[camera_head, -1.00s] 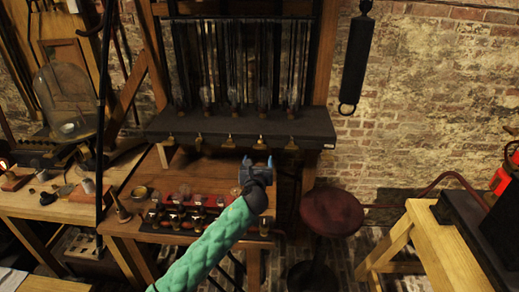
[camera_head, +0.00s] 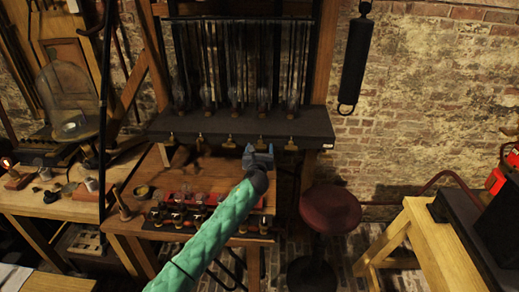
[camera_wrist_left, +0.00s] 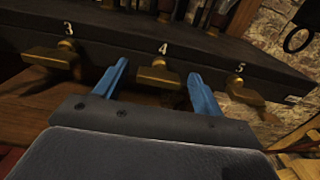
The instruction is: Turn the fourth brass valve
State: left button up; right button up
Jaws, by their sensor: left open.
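The fourth brass valve (camera_head: 261,143) is on the front edge of the dark shelf (camera_head: 290,124), below the glass jars. In the left wrist view the fourth valve (camera_wrist_left: 158,76) sits under a white 4, its handle roughly level. My left gripper (camera_head: 258,152) is open just below and in front of it. In the left wrist view its two blue fingers (camera_wrist_left: 158,72) stand one on each side of the valve, with no clear contact. The third valve (camera_wrist_left: 52,57) and fifth valve (camera_wrist_left: 243,94) lie outside the fingers. My right gripper is not in view.
Several glass jars (camera_head: 236,92) stand on the shelf above. A wooden table (camera_head: 150,170) with small bottles (camera_head: 180,215) is below. A red-topped stool (camera_head: 330,210) stands at the right of the table.

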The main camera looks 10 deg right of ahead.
pick_arm(q)
jog(key=c, duration=1)
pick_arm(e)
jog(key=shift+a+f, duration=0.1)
pick_arm(q)
jog(key=shift+f, duration=0.1)
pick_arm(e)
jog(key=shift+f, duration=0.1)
pick_arm(q)
jog(key=shift+o, duration=0.2)
jog(key=shift+f+n+b, duration=0.1)
jog(key=shift+n+b, duration=0.4)
jog(key=shift+n, duration=0.1)
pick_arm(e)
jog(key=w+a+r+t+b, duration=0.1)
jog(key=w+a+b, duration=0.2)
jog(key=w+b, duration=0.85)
pick_arm(q)
jog(key=shift+a+f+n+p, duration=0.1)
jog(key=shift+n+p, duration=0.2)
jog(key=shift+n, duration=3.95)
jog(key=shift+a+n+p, duration=0.1)
jog(key=shift+n+p, duration=0.15)
jog(key=shift+n, duration=4)
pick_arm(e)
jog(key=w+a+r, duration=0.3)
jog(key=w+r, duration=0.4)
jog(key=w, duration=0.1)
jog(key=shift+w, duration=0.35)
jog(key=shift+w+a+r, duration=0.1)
